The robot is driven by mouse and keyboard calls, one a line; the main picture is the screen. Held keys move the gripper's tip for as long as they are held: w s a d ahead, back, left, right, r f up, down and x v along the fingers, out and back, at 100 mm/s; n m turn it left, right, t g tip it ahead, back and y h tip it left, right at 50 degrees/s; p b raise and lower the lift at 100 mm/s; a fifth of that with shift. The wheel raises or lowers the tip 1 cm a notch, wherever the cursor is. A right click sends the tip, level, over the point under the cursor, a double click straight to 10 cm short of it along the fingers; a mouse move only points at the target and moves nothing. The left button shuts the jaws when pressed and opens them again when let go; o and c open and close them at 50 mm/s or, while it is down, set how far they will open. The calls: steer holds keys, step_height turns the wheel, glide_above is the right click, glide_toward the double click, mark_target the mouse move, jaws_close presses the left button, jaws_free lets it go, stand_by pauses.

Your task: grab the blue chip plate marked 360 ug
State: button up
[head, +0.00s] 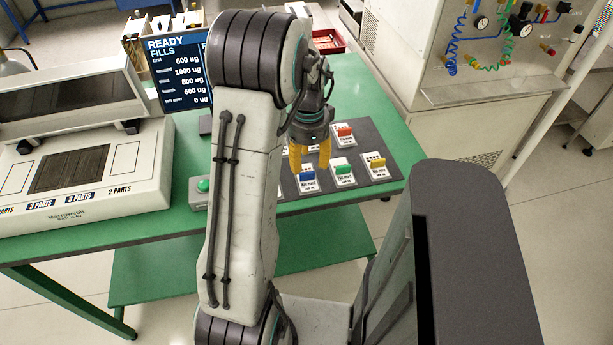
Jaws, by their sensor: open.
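A white plate with a blue chip (307,175) lies in the front row of the dark grey mat (388,151). Its printed marking is too small to read. My gripper (310,166) points down with its orange fingers apart and nothing seen between them. In the picture the fingers are just above the blue chip plate, close to its far edge. I cannot tell their exact height or whether they touch it. My arm hides the left part of the mat.
A green chip plate (343,170) and a yellow chip plate (377,164) lie right of the blue one. A red chip plate (344,134) lies behind. A screen (178,72), a white machine (80,175) and a green-button box (201,187) stand left on the green table (365,95).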

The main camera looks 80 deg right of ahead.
mark_target(308, 174)
steer(key=shift+a+f, duration=0.15)
steer(key=shift+f, duration=1.3)
steer(key=shift+a+f, duration=0.1)
steer(key=shift+f, duration=1.3)
jaws_close()
